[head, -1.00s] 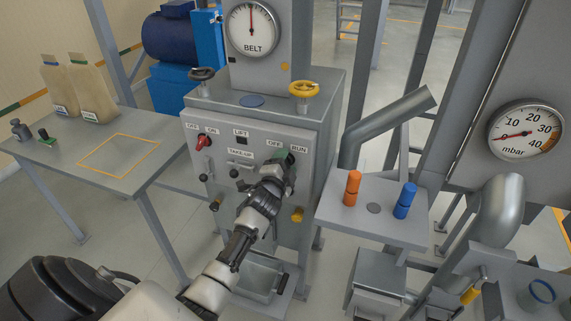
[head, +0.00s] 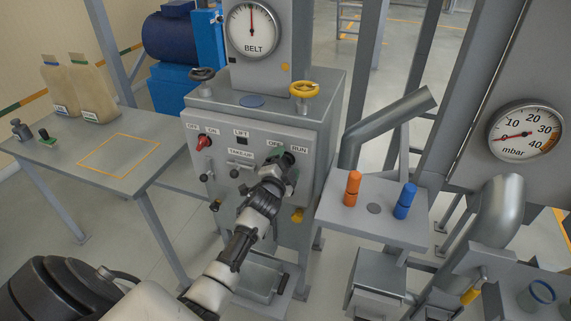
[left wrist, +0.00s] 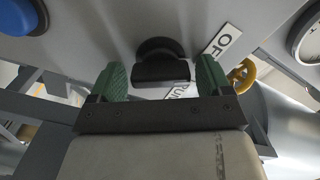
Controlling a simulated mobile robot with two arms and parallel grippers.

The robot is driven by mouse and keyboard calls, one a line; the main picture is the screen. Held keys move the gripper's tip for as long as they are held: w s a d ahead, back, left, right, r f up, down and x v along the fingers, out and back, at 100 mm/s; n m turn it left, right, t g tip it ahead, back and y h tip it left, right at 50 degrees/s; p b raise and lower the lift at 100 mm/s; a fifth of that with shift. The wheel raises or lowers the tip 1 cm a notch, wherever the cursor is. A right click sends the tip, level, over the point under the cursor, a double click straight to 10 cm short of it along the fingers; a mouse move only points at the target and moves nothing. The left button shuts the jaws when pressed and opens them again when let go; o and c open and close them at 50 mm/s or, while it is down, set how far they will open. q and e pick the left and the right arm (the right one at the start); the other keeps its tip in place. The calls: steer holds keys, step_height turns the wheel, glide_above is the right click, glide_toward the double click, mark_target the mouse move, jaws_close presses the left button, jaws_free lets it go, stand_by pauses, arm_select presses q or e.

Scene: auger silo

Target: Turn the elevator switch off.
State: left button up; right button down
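The grey cabinet's front panel (head: 226,141) carries a red-handled switch (head: 203,142) marked OFF and ON at its left. At its right is a black switch knob, marked OFF and RUN, mostly hidden in the head view by my left gripper (head: 284,168). In the left wrist view the black knob (left wrist: 161,62) lies between the green fingertips of my left gripper (left wrist: 162,78). The fingers are open, with a gap on each side of the knob. No label naming the elevator is readable. My right gripper is not in view.
Yellow (head: 303,90) and dark (head: 202,74) handwheels top the cabinet below the BELT gauge (head: 252,29). Orange (head: 352,188) and blue (head: 405,200) handles stand on a shelf to the right. A table (head: 165,150) with bags (head: 95,95) is at left.

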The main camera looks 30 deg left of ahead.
arm_select(q)
steer(key=shift+s, duration=0.15)
steer(key=b+v, duration=0.1)
steer(key=v, duration=0.9)
steer(key=shift+s+d+b, duration=0.15)
steer(key=shift+s+b, duration=0.1)
steer(key=shift+b, duration=0.05)
steer(key=shift+f, duration=0.1)
